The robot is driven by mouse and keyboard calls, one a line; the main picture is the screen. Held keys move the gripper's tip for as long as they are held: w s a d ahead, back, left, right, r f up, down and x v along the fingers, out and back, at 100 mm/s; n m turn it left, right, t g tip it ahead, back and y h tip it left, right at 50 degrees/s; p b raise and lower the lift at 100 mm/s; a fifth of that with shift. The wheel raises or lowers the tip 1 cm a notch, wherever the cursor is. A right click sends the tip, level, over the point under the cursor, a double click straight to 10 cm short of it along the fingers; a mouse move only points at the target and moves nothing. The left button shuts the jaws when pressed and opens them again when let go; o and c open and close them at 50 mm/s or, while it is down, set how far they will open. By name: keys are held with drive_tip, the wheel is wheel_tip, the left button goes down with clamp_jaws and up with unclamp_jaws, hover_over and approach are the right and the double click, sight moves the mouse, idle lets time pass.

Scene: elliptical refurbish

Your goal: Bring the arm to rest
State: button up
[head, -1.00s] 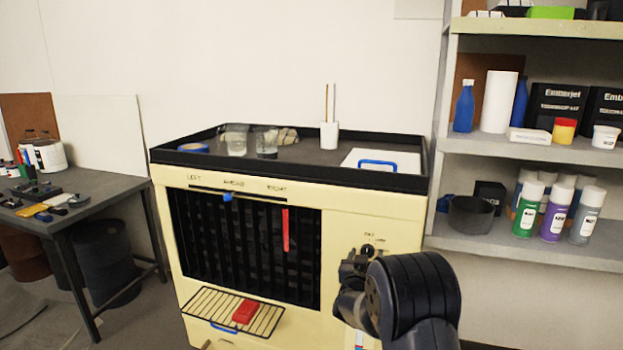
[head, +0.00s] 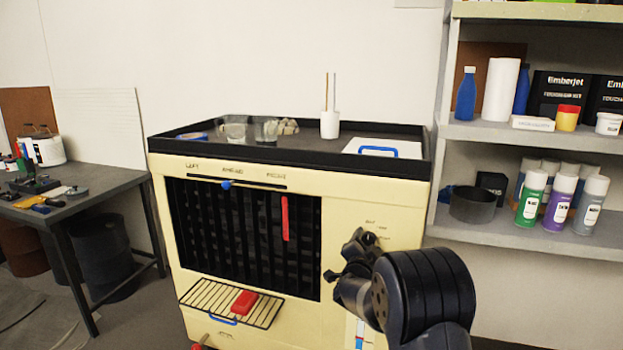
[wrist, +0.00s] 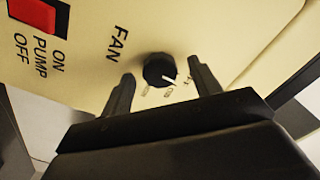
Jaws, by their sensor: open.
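My gripper (head: 346,256) is in front of the right part of the cream cabinet's front (head: 375,210). In the wrist view my gripper (wrist: 160,72) has its two dark fingers apart. The black fan knob (wrist: 159,70) with a white pointer shows between and beyond the fingertips. I see nothing held, and the fingers look clear of the knob's sides, though the depth gap is hard to judge. In the head view my gripper hides the knob. My arm bends at the lower right.
A red pump switch (wrist: 33,14) is beside the fan label. The black grille (head: 245,240) has a red strip (head: 285,218). A red block (head: 244,302) lies on the wire rack (head: 205,297). Shelves with spray cans (head: 531,199) stand right. A workbench (head: 105,185) stands left.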

drive_tip(key=shift+m, duration=1)
drive_tip(key=shift+s+a, duration=0.2)
drive_tip(key=shift+s, duration=0.4)
